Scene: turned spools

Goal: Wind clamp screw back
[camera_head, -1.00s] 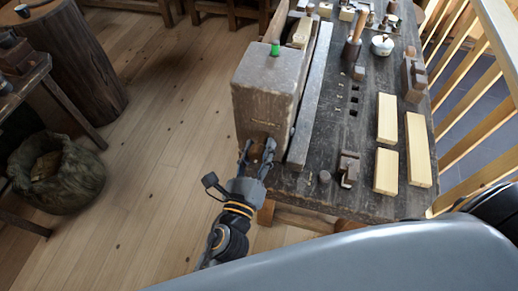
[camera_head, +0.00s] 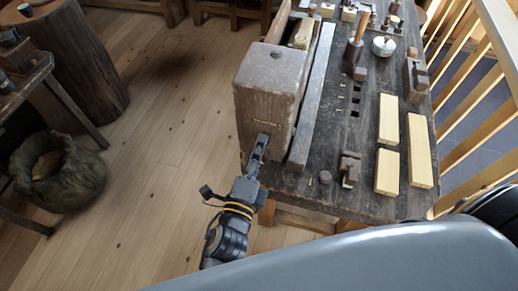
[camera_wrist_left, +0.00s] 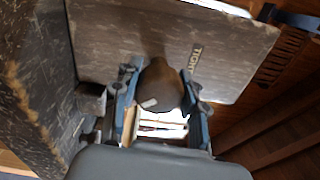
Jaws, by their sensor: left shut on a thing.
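The clamp screw shows as a rounded brown knob (camera_wrist_left: 160,86) on the end face of a big wooden clamp block (camera_head: 267,95). The block stands at the left end of the workbench (camera_head: 335,115). My left gripper (camera_head: 258,152) reaches up to this end face and is shut on the knob. In the left wrist view the gripper's fingers (camera_wrist_left: 158,98) press on it from both sides, and lettering (camera_wrist_left: 195,58) shows on the block beside it. In the head view the gripper hides the knob. My right gripper is not in view.
Pale wooden blocks (camera_head: 388,171) and a small dark tool (camera_head: 349,171) lie on the bench. A mallet-like tool (camera_head: 356,45) with an upright handle stands farther back. A sack (camera_head: 55,170) stands at left. The floor (camera_head: 150,165) left of the bench is clear.

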